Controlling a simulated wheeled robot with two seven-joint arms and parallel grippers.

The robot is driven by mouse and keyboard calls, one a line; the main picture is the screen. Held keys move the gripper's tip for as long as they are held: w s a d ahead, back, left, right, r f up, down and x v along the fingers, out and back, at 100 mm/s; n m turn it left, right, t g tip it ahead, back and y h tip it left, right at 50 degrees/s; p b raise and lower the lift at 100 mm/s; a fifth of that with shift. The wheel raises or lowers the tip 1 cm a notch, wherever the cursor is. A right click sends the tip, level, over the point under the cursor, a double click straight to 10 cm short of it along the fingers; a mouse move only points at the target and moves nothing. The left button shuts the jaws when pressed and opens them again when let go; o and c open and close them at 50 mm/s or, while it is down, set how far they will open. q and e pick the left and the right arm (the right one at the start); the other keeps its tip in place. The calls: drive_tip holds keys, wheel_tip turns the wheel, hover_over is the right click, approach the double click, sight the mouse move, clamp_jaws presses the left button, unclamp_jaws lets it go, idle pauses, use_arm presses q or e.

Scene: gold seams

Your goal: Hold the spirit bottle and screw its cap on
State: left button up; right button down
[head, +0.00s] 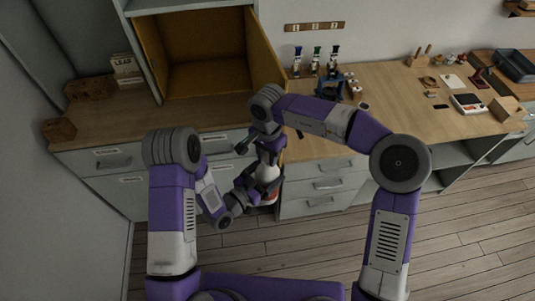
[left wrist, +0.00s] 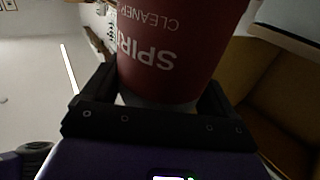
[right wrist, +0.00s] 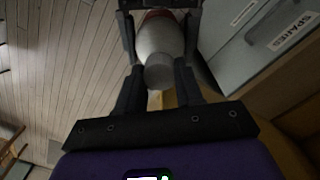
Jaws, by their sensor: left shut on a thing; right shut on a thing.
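The spirit bottle (left wrist: 165,50) has a red body with white lettering, upside down in the left wrist view, and a pale tapered top (right wrist: 160,35). My left gripper (head: 266,190) is shut around its body and holds it in front of the drawers. The grey round cap (right wrist: 160,72) is between the fingertips of my right gripper (right wrist: 158,80), which is shut on it from above. The cap lines up with the bottle's top. I cannot tell whether it touches the neck or how far it is threaded. In the head view the right wrist hides the cap.
The wooden counter (head: 400,90) runs behind my arms, with an open yellow-lined cabinet (head: 205,75) on it. Several small bottles (head: 315,60) stand at the back. Grey drawers (head: 322,187) are close behind the held bottle. The floor in front is clear.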

drive_tip(key=m, duration=0.6)
drive_tip(key=shift+m, duration=0.4)
drive_tip(key=m, duration=0.5)
drive_tip(key=shift+m, duration=0.4)
drive_tip(key=m, duration=0.5)
drive_tip(key=shift+a+m, duration=0.1)
drive_tip(key=shift+m, duration=0.3)
drive_tip(key=m, duration=0.3)
drive_tip(key=shift+m, duration=0.3)
drive_tip(key=m, duration=0.3)
drive_tip(key=shift+m, duration=0.4)
drive_tip(key=c, duration=0.7)
unclamp_jaws()
drive_tip(key=shift+c, duration=0.2)
